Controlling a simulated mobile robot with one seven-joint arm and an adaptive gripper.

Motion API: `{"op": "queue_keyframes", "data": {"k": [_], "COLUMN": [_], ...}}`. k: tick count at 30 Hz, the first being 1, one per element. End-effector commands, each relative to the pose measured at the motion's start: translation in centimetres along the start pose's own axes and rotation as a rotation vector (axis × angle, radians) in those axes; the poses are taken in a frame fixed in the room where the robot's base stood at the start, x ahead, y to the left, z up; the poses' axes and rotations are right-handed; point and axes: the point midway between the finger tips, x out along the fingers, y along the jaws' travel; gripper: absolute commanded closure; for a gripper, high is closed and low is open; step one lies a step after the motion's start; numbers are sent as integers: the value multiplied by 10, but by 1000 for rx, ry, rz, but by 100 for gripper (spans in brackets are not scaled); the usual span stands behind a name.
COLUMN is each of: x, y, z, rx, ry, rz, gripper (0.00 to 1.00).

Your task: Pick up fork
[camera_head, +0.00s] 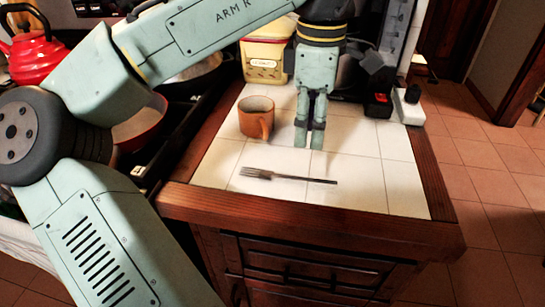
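A dark metal fork (288,176) lies flat on the white tiled counter (370,175), near its front edge. Its tines point left and its handle points right. My gripper (309,145) points down above the counter, behind the fork in the picture and apart from it. Its two fingers show side by side with a narrow gap and nothing visible between them. From this angle I cannot tell how far they are open.
An orange-brown mug (256,117) stands left of my gripper. A yellow canister (264,52) stands behind it. Small black, red and white items (408,103) sit at the back right. A red kettle (36,48) is at far left. The counter around the fork is clear.

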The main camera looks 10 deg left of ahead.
Motion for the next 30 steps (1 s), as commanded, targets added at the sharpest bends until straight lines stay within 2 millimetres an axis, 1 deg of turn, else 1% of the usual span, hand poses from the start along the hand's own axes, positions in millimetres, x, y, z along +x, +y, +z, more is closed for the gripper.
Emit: {"op": "queue_keyframes", "data": {"k": [6,9,14,21,25,30], "x": [35,46,56,91,101,102], "y": [-2,-1,-2,-4,-4,-4], "z": [-1,-1,-1,-2,-1,-1], "rx": [-4,-3,-3,-2,-1,-1], "ry": [1,0,1,0,-1,-1], "rz": [-7,-4,-5,-4,-3,-2], "gripper": [70,70,70,70,70,70]}}
